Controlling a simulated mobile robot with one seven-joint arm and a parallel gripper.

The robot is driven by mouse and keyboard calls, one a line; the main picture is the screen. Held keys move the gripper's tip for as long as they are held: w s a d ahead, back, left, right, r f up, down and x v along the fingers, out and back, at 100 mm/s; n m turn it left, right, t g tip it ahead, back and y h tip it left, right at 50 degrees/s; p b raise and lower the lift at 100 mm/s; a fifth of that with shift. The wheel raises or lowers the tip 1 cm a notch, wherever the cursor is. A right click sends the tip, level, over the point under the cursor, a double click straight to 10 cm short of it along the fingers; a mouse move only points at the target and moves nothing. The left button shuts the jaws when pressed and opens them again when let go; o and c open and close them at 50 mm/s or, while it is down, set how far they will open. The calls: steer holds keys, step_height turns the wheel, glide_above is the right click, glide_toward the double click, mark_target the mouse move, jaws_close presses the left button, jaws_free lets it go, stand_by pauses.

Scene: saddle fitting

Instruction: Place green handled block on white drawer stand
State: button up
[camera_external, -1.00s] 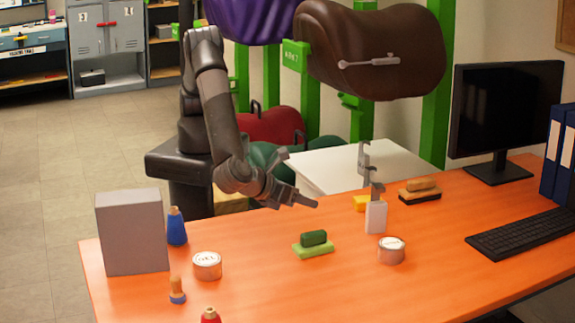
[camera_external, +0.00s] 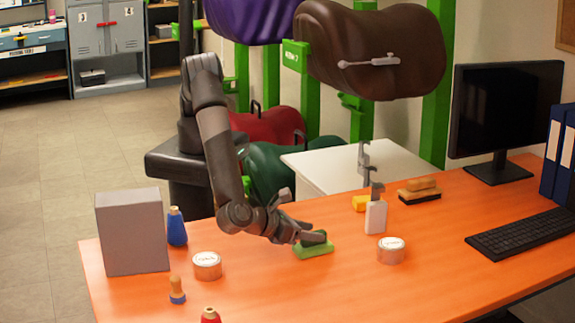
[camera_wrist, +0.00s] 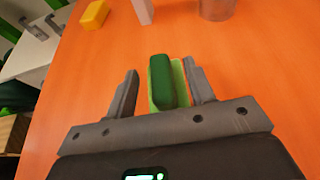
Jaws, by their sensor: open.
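The green handled block (camera_external: 314,249) lies on the orange table, a light green base with a dark green handle on top. In the wrist view the block (camera_wrist: 161,82) sits between the two open fingers of my gripper (camera_wrist: 160,88), with a gap on each side of the handle. In the external view my gripper (camera_external: 312,239) is low over the block and partly hides its handle. The white drawer stand (camera_external: 350,164) appears to be the white-topped unit behind the table; its front is mostly hidden by the table.
A brush (camera_external: 420,191) lies farther back. Another tin (camera_external: 207,265), a blue bottle (camera_external: 177,227) and a grey box (camera_external: 133,232) stand left.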

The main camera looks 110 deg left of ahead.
mark_target(321, 231)
steer(key=x, duration=0.3)
steer(key=shift+w+a+f, duration=0.15)
steer(key=shift+a+f, duration=0.05)
steer(key=shift+f, duration=0.2)
steer(key=shift+c, duration=0.3)
jaws_close()
steer(key=shift+r, duration=0.1)
steer(key=shift+r, duration=0.5)
steer(key=r, duration=0.2)
steer(key=s+r, duration=0.1)
steer(key=shift+s+d+r, duration=0.1)
steer(key=shift+d+r, duration=0.25)
steer(key=shift+d, duration=0.05)
steer(key=s+d+r, duration=0.4)
steer(key=s+r, duration=0.2)
steer(key=s, duration=0.3)
steer(key=shift+s, duration=0.2)
